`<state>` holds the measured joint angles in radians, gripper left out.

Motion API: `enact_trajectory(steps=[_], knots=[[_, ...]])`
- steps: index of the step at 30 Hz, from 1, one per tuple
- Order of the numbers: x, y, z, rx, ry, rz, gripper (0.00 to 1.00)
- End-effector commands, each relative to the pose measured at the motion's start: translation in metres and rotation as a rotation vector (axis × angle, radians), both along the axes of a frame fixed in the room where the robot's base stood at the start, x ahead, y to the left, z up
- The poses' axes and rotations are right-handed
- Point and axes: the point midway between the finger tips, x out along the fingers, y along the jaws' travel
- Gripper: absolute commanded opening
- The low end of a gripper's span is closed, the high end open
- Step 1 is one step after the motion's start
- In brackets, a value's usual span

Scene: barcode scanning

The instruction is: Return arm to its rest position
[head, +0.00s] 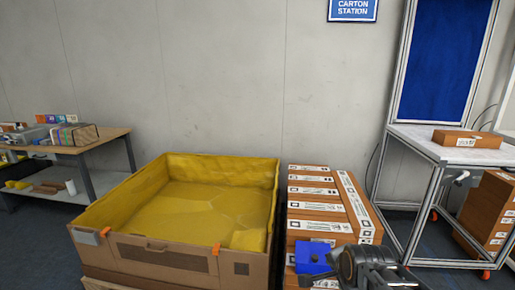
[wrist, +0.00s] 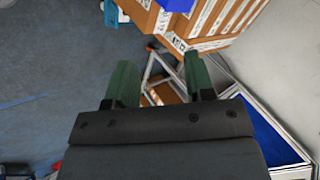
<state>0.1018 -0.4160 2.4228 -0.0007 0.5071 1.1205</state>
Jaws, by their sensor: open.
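My gripper (wrist: 158,64) shows in the wrist view with its two green fingers well apart. No object is held between them; a pale frame and a brown box show beyond the gap. In the head view my dark arm (head: 372,266) reaches in at the bottom right, in front of the stack of cartons (head: 318,208). The fingers cannot be made out there. The cartons also show at the top of the wrist view (wrist: 208,28), beyond the fingers and apart from them.
A blue item (head: 314,257) is at the near end of the cartons. A large yellow-lined box (head: 150,258) stands left of them. A metal-framed bench (head: 415,137) with a carton (head: 467,139) stands right. A shelf table (head: 95,140) is far left. Open floor (wrist: 50,80) shows in the wrist view.

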Motion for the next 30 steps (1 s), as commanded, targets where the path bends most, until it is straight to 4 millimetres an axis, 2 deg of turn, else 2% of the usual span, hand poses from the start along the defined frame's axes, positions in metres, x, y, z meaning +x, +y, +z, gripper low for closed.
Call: enact_trajectory(steps=[1, 5, 9, 15, 21, 30], knots=[[-0.005, 0.003, 0.02, -0.037, 0.021, 0.062, 0.49], [-0.022, 0.012, 0.047, -0.15, 0.091, 0.266, 0.49], [-0.045, 0.022, 0.083, -0.287, 0.177, 0.552, 0.49], [-0.073, 0.032, 0.117, -0.433, 0.266, 0.918, 0.49], [-0.086, 0.036, 0.127, -0.488, 0.299, 1.083, 0.49], [-0.086, 0.036, 0.127, -0.488, 0.299, 1.083, 0.49]])
